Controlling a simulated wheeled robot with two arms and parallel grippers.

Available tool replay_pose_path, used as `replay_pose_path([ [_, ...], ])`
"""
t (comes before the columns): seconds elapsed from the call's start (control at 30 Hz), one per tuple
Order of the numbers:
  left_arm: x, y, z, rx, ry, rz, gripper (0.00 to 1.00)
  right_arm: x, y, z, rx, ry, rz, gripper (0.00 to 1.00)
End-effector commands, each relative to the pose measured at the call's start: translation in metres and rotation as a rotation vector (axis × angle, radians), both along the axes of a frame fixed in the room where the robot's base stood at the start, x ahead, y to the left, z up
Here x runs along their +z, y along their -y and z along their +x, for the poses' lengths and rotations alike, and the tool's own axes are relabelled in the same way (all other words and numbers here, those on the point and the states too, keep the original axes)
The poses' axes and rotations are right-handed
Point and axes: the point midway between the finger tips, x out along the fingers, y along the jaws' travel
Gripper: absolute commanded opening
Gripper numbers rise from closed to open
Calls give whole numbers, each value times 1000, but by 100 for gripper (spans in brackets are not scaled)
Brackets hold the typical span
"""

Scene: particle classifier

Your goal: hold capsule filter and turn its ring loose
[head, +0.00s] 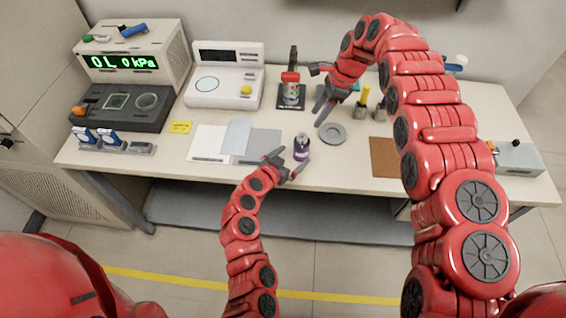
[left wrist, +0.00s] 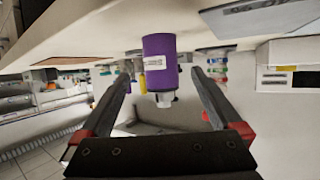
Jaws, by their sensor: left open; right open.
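The capsule filter (head: 302,147) is a small purple cylinder with a white label and a grey top, standing upright near the table's front edge. In the left wrist view, where the table is at the top, its purple body (left wrist: 160,55) and pale top fitting (left wrist: 165,100) show between the finger tips. A separate ring cannot be made out. My left gripper (head: 288,163) is open in front of the filter, a finger to either side; contact cannot be told. My right gripper (head: 322,109) is open and empty above the table, behind and right of the filter.
A grey round dish (head: 332,134) lies right of the filter. A red-topped device (head: 291,93) stands behind. Flat sheets (head: 208,141) lie to the left, a brown mat (head: 385,158) to the right. Yellow-handled tools (head: 364,98) stand near my right gripper.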

Motion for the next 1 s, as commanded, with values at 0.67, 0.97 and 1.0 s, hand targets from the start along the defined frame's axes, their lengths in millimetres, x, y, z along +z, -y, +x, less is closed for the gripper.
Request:
replay_pose_path([
  [0.67,-25,29,55,1,3,1,99,0,0,0,0,0,0,50],
  [0.97,-25,29,56,3,3,2,97,0,0,0,0,0,0,50],
  [1.0,-25,29,56,3,3,2,90,0,0,0,0,0,0,50],
])
